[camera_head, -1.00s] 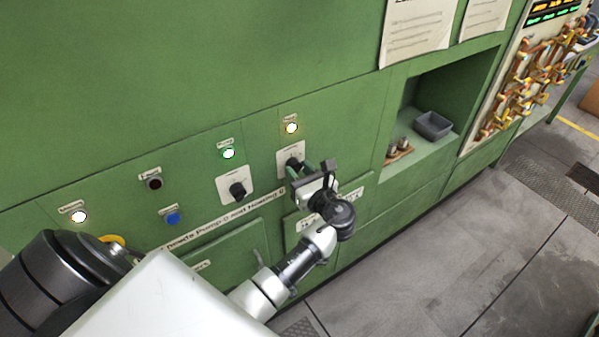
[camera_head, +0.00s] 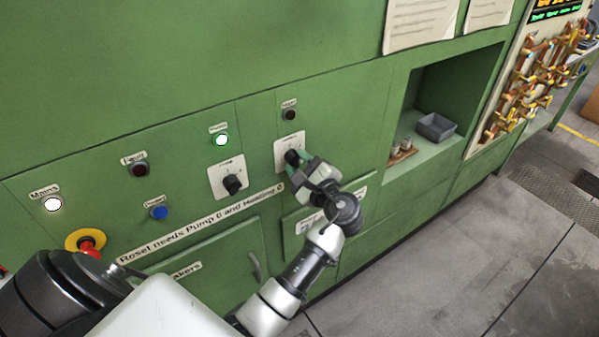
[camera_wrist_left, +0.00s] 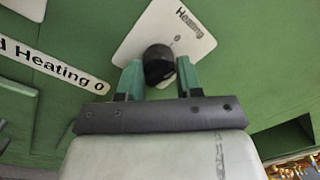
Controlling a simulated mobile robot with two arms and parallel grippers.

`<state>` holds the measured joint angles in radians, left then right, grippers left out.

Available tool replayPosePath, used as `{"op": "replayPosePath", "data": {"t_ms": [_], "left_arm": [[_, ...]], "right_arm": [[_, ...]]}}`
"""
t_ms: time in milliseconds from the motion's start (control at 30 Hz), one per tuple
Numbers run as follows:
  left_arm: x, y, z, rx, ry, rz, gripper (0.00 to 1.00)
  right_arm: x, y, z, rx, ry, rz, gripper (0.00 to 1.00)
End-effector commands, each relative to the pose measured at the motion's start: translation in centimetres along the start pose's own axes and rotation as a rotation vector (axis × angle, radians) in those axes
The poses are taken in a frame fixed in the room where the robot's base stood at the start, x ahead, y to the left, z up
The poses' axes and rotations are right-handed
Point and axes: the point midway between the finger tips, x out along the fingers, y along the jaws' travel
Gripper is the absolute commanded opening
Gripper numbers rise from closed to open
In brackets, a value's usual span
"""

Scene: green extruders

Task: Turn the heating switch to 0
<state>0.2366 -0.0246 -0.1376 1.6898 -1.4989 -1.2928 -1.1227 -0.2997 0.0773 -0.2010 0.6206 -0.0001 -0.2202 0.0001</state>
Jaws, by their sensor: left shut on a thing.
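The heating switch is a black knob (camera_head: 291,156) on a white plate on the green cabinet front. In the left wrist view the knob (camera_wrist_left: 159,62) sits on its plate (camera_wrist_left: 187,20), marked "Heating" and "0". My left gripper (camera_head: 297,164) is at the knob, its green fingers on either side and shut on it. In the left wrist view the gripper (camera_wrist_left: 158,80) partly covers the knob's near side. Which mark the knob points to is hard to tell. The lamp (camera_head: 289,114) above the switch is dark. My right gripper is not in view.
The pump switch (camera_head: 232,184) is to the left, below a lit green lamp (camera_head: 221,140). A lit white lamp (camera_head: 53,204), a blue button (camera_head: 159,213) and a red emergency stop (camera_head: 88,243) are further left. A grey bin (camera_head: 436,127) stands in the recess on the right.

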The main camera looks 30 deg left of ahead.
Motion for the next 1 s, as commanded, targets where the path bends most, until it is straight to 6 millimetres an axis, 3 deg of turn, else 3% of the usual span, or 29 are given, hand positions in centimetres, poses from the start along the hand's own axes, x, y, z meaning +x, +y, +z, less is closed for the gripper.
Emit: {"op": "replayPosePath", "data": {"t_ms": [300,900,933,1000], "left_arm": [[0.0,0.3,-0.2,-0.147,-0.006,0.004,0.12],[0.0,0.2,-0.2,-0.186,-0.007,0.005,0.12],[0.0,0.2,-0.2,-0.186,-0.007,0.005,0.37],[0.0,0.2,-0.2,-0.186,-0.007,0.005,0.48]], "right_arm": [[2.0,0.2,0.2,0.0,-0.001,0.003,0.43],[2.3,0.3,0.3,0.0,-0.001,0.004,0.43],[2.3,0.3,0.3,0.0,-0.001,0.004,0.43],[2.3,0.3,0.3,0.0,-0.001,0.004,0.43]]}}
